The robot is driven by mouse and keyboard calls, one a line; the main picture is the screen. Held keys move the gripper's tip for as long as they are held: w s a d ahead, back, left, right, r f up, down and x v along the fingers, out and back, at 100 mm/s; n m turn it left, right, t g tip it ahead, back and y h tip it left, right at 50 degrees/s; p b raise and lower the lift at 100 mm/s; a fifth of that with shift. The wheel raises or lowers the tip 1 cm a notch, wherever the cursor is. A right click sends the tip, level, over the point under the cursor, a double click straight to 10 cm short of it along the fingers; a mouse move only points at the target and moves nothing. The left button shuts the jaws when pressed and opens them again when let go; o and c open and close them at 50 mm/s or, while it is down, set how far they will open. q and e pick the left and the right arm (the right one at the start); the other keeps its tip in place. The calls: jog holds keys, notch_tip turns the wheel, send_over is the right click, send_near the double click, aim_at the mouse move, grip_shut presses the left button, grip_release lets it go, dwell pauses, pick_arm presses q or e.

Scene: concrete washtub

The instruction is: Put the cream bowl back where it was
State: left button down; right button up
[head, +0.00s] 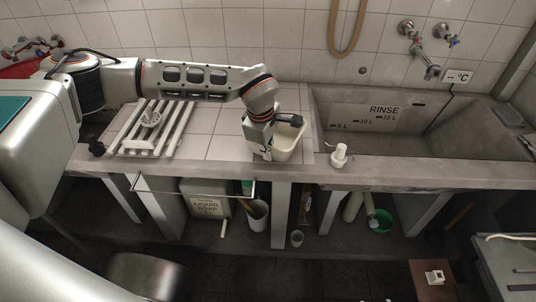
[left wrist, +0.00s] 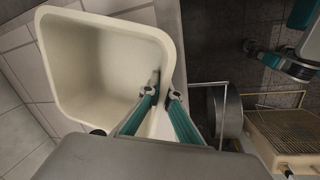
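The cream bowl (head: 290,142) is a squarish, deep, empty tub. In the head view it is at the tiled counter's front, just left of the sink; I cannot tell if its base touches the tiles. My left gripper (head: 262,152) is at its left side and hides part of it. In the left wrist view, the bowl (left wrist: 105,65) fills the upper left, and my left gripper (left wrist: 165,90) has one finger inside and one outside its wall, closed on the rim. A teal and grey part at the upper right there seems to be my right gripper (left wrist: 278,60); its fingers are unclear.
A slatted rack (head: 160,128) lies on the counter at left. The concrete sink (head: 390,140) is at right, with a white pump bottle (head: 340,155) on its front ledge. Tiles between rack and bowl are clear. A towel rail (head: 195,193) runs below the front edge.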

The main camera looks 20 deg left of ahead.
pick_arm(q)
jog(key=shift+f, duration=0.5)
jog(key=shift+f, duration=0.1)
jog(key=c, duration=2.3)
grip_release()
